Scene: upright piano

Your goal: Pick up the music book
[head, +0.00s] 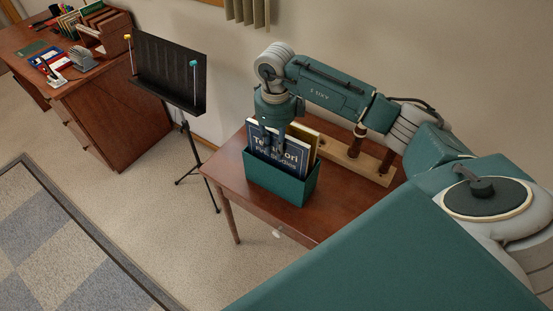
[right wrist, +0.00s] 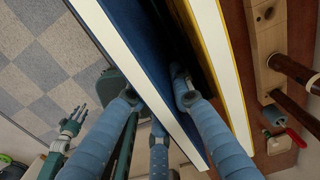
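The dark blue music book (head: 292,156), with pale lettering on its cover, stands in the teal box (head: 279,184) on the small wooden table. My right gripper (head: 273,146) points down into the box at this book and covers part of its title. In the right wrist view the blue book (right wrist: 129,60) runs between the fingers of my right gripper (right wrist: 155,84), two on one side and one on the other. Whether they press on it is unclear. My left gripper (right wrist: 72,122) shows small at the lower left there, its fingers spread and empty.
A yellow-edged book (right wrist: 221,61) stands close beside the blue one. A wooden rack with dark pegs (head: 362,160) lies behind the box on the table (head: 229,174). A black music stand (head: 167,75) and a cluttered desk (head: 123,105) are to the left.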

